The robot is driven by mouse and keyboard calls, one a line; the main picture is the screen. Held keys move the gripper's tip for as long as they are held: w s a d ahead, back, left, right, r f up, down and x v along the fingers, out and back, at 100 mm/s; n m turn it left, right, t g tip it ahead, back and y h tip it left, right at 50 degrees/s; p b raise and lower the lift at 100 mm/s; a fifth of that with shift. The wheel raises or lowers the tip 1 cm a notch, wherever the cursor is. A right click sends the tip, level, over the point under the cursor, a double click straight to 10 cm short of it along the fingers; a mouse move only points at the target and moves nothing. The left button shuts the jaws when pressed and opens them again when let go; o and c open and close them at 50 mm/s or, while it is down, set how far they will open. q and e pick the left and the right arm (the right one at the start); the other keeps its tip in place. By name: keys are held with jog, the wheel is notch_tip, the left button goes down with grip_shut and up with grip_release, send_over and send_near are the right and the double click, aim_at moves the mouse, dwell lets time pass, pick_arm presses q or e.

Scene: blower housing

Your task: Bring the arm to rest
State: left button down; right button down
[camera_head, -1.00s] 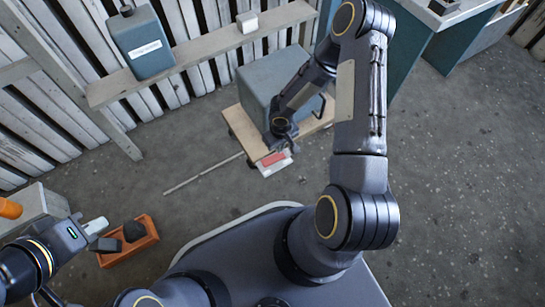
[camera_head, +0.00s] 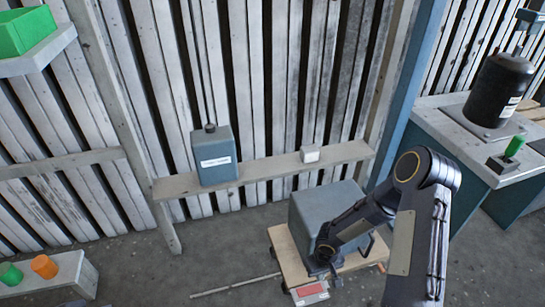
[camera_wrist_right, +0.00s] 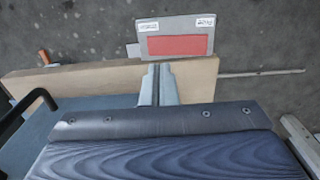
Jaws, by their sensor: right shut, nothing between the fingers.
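My right arm (camera_head: 410,235) comes in from the lower right of the head view, with its elbow raised and its forearm reaching down to the left. My right gripper (camera_head: 334,277) is at the front of the grey-blue box (camera_head: 305,215), over the wooden board. In the right wrist view the two fingers (camera_wrist_right: 157,82) are shut together with nothing between them, pointing past the wooden board's edge (camera_wrist_right: 95,84) towards a grey plate with a red panel (camera_wrist_right: 177,45). Whether the fingers touch the board cannot be told. My left gripper is not in view.
A shelf (camera_head: 260,172) on the slatted wall holds a labelled canister (camera_head: 215,160) and a white block (camera_head: 310,154). A thin rod (camera_head: 237,286) lies on the floor. A workbench (camera_head: 440,130) with a black cylinder (camera_head: 498,90) stands right. Green and orange pieces sit lower left.

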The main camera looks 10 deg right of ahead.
jog(key=s+d+r+m+t+h, duration=0.1)
jog(key=d+r, duration=0.1)
jog(key=r, duration=0.9)
jog(key=s+d+r+m+t, duration=0.1)
jog(key=s+d+r, duration=0.15)
jog(key=r, duration=0.75)
jog(key=s+a+r+t+y, duration=0.45)
jog(key=s+a+r, duration=0.35)
jog(key=s+r, duration=0.55)
notch_tip(320, 180, up, 39)
jog(key=p, duration=3.8)
jog(key=shift+a+m+g, duration=0.3)
jog(key=shift+g, duration=0.15)
